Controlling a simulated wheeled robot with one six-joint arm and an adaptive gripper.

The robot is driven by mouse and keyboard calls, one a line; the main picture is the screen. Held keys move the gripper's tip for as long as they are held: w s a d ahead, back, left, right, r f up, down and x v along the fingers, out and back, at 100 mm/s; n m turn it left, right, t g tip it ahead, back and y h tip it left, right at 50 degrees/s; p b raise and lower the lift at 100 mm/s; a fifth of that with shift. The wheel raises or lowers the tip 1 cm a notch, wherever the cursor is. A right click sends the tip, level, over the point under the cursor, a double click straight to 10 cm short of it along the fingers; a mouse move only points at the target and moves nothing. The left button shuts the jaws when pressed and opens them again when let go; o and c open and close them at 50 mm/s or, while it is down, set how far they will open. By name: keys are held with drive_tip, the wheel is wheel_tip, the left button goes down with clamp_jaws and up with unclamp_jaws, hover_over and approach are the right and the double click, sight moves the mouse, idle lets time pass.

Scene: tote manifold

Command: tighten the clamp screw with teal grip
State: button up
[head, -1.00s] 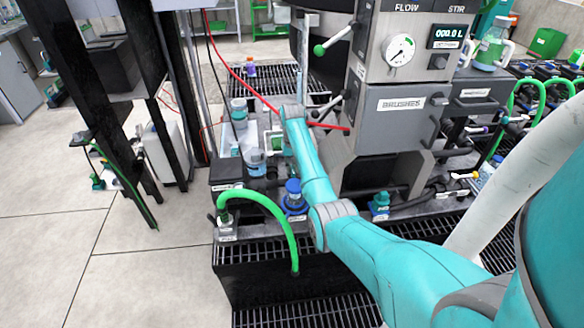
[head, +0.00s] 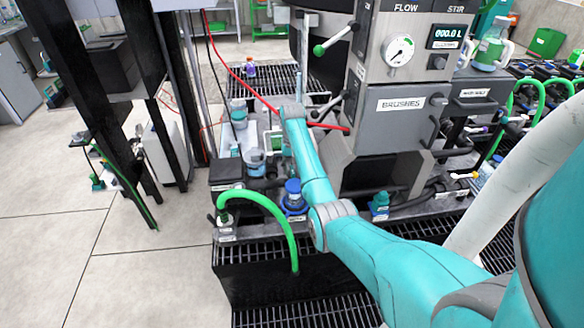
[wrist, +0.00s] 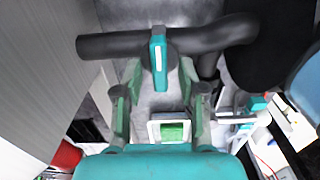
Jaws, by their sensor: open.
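In the wrist view, a flat teal grip (wrist: 158,62) with a pale stripe stands across a black pipe (wrist: 105,46). It looks like the clamp screw's grip; the screw thread itself is hidden. My gripper (wrist: 160,78) is open, with one finger on each side of the grip's lower part. Gaps show between the grip and both fingers, and I cannot see contact. In the head view, my arm covers this spot, so the grip and the gripper's fingers cannot be made out there.
A grey machine with a BRUSHES drawer (head: 392,124) stands right of my arm's end. A green hose (head: 268,203) arches over the grating in front. Blue-capped fittings (head: 293,193) sit close beside my arm. Open floor (head: 130,270) lies at the left.

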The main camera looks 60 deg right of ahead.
sight(292, 168)
drive_tip(key=shift+r, duration=3.75)
drive_tip(key=shift+w, duration=0.1)
